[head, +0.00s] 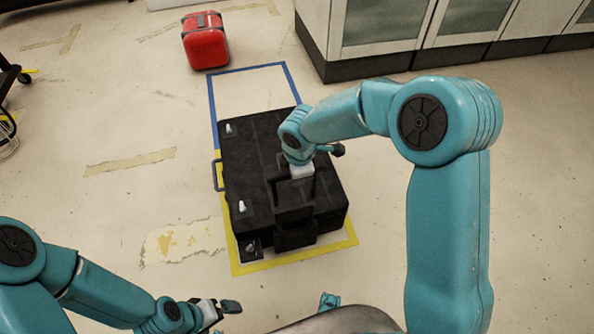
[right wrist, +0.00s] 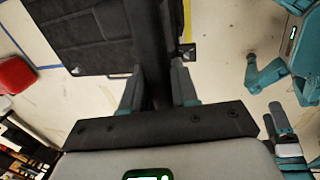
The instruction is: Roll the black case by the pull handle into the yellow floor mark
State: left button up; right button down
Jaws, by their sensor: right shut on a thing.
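The black case (head: 250,165) lies flat on the floor, with white latches along its left side. Its near part is inside the yellow floor mark (head: 295,262), whose left and near edges show. In the picture its far part overlaps the blue outline; whether its base crosses the far yellow edge is hidden. My right gripper (head: 300,178) is shut on the pull handle at the case's near side. In the right wrist view, the dark handle bar (right wrist: 150,50) runs between the gripper's two fingers (right wrist: 157,88). My left gripper (head: 225,314) is open and empty, low and near me.
A blue floor outline (head: 250,70) adjoins the yellow one on the far side. A red case (head: 205,42) stands beyond it. Cabinets (head: 400,40) line the back right. A wheeled stand (head: 10,75) is at the left edge. The floor left of the case is clear.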

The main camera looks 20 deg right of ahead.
pick_arm(q)
jog(key=shift+s, duration=0.4)
pick_arm(e)
jog(key=shift+s, duration=0.25)
jog(key=shift+w, duration=0.1)
jog(key=c, duration=0.8)
grip_release()
pick_arm(q)
jog(key=shift+w, duration=0.1)
pick_arm(e)
jog(key=shift+r, duration=0.1)
pick_arm(q)
notch_tip(320, 180, up, 4)
jog(key=p, duration=0.4)
jog(key=shift+r, duration=0.25)
pick_arm(e)
jog(key=s+r, duration=0.1)
jog(key=r, duration=0.4)
jog(key=s+r, duration=0.1)
jog(key=r, duration=0.4)
jog(key=s+r, duration=0.1)
jog(key=r, duration=0.5)
jog(key=shift+a, duration=0.2)
jog(key=shift+s+f, duration=0.1)
jog(key=shift+f, duration=0.05)
